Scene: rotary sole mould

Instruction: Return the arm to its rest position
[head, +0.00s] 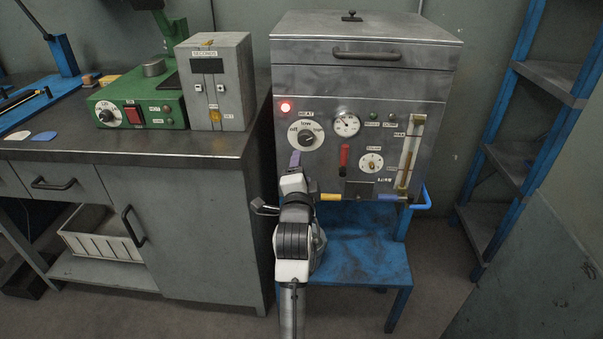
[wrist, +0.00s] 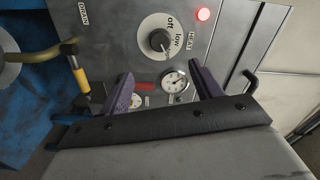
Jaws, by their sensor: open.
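My gripper (head: 296,160) is raised in front of the grey metal machine (head: 365,85), just below its heat dial (head: 306,138) in the head view. In the wrist view its two purple fingers stand wide apart and the gap between them (wrist: 161,74) holds nothing. The heat dial (wrist: 160,42) shows beyond the fingertips, clear of them, with "off" and "low" marked around its black knob. My forearm hides part of the machine's lower front.
The red lamp (head: 285,107) is lit. A gauge (head: 346,125), red lever (head: 344,158) and sight tube (head: 410,150) are on the panel. A bench (head: 120,150) stands left, a blue stand (head: 365,255) below, blue shelving (head: 490,150) right. Some floor shows at right.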

